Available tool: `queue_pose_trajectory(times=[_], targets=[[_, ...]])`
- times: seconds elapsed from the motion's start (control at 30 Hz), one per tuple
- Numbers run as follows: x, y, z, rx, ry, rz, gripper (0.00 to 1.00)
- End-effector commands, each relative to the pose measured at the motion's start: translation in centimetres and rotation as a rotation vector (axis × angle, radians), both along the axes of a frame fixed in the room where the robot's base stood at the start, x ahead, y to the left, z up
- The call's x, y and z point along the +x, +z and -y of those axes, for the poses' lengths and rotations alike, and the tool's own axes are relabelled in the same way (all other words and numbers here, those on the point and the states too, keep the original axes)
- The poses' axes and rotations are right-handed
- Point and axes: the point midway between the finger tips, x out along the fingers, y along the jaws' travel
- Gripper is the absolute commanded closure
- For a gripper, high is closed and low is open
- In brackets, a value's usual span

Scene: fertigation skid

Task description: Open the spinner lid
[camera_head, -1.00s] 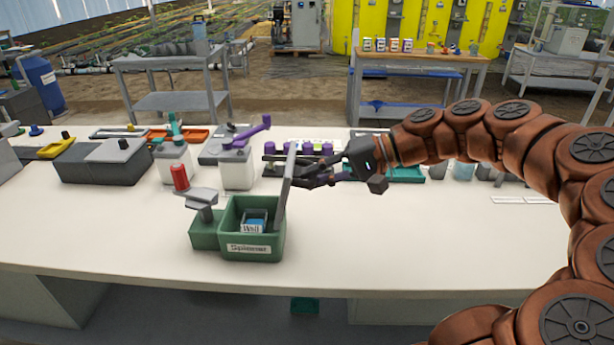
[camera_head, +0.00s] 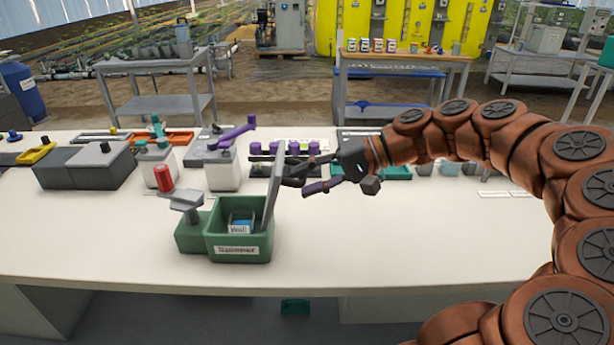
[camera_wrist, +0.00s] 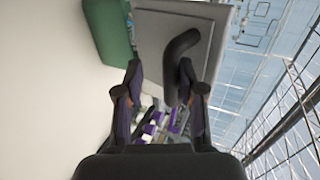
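The green spinner (camera_head: 240,248) sits on the near part of the bench, with a label on its front. Its grey lid (camera_head: 273,188) stands upright at the box's right side, so the box is open. A small blue labelled item (camera_head: 240,224) lies inside. My gripper (camera_head: 300,186) is just right of the lid, with its fingers apart. In the wrist view the lid (camera_wrist: 160,42) is ahead of my gripper (camera_wrist: 160,82). Its dark curved handle (camera_wrist: 178,62) reaches between the open fingers, near the right one. I cannot tell whether they touch.
White containers (camera_head: 222,174), a dark grey box (camera_head: 88,166) and purple-topped items (camera_head: 285,148) line the back. The bench front (camera_head: 400,240) is clear on the right.

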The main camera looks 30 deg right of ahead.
Motion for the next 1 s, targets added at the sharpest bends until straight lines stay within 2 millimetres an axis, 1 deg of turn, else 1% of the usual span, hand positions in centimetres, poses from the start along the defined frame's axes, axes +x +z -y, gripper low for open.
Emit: queue_pose_trajectory(times=[0.03, 0.07, 0.3, 0.43, 0.57, 0.8, 1.0], targets=[[0.0, -0.1, 0.1, -0.002, -0.003, 0.000, 0.62], [0.0, 0.0, 0.1, -0.002, -0.003, 0.000, 0.59], [0.0, 0.2, 0.0, 0.000, -0.001, 0.004, 0.59], [-0.1, 0.6, 0.6, 0.000, -0.005, 0.006, 0.59], [-0.8, 1.3, 2.0, 0.000, -0.005, 0.006, 0.59], [-2.4, 3.0, 5.3, -0.001, -0.008, 0.007, 0.59], [-3.6, 4.1, 7.6, -0.002, -0.006, 0.005, 0.59]])
